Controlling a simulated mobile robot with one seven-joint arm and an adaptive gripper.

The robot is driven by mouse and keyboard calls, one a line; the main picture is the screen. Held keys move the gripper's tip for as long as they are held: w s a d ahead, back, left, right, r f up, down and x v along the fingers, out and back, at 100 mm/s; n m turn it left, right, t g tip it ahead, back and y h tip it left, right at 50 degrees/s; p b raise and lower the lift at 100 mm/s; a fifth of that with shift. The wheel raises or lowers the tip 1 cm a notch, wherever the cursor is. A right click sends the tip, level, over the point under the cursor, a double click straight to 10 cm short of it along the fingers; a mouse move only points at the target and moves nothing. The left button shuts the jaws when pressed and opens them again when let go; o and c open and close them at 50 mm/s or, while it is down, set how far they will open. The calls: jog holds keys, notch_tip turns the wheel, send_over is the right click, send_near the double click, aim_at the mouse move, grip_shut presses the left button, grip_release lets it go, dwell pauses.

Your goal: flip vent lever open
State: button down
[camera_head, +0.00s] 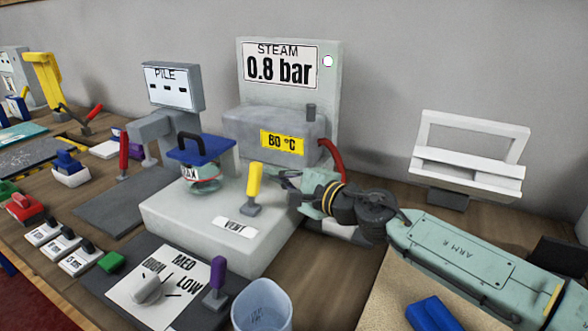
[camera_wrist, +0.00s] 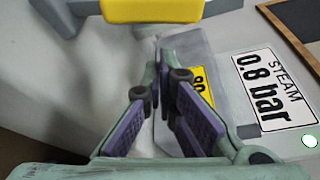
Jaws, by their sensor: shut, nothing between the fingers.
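The vent lever is a yellow handle (camera_head: 255,180) on a grey base, standing nearly upright on top of the pale steam unit (camera_head: 185,222). A white VENT label (camera_head: 235,229) lies in front of it. In the wrist view the yellow handle (camera_wrist: 152,9) crosses the top, beyond my fingertips. My gripper (camera_head: 286,181) is just right of the lever, with its fingers pointing left toward it. In the wrist view its purple-padded fingers (camera_wrist: 161,55) come together at the tips with nothing between them. A gap seems to separate them from the handle.
Behind the lever stand a grey tank (camera_head: 285,128) with an 80 °C label and the STEAM 0.8 bar panel (camera_head: 330,90). A red hose (camera_head: 332,157) curves down near my wrist.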

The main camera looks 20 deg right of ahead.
jog(key=shift+s+a+r, duration=0.4)
jog(key=shift+s, duration=0.1)
jog(key=shift+s+a, duration=0.2)
jog(key=shift+a, duration=0.05)
jog(key=shift+s+a+f+b, duration=0.1)
jog(key=shift+f+b, duration=0.05)
jog(key=shift+b, duration=0.5)
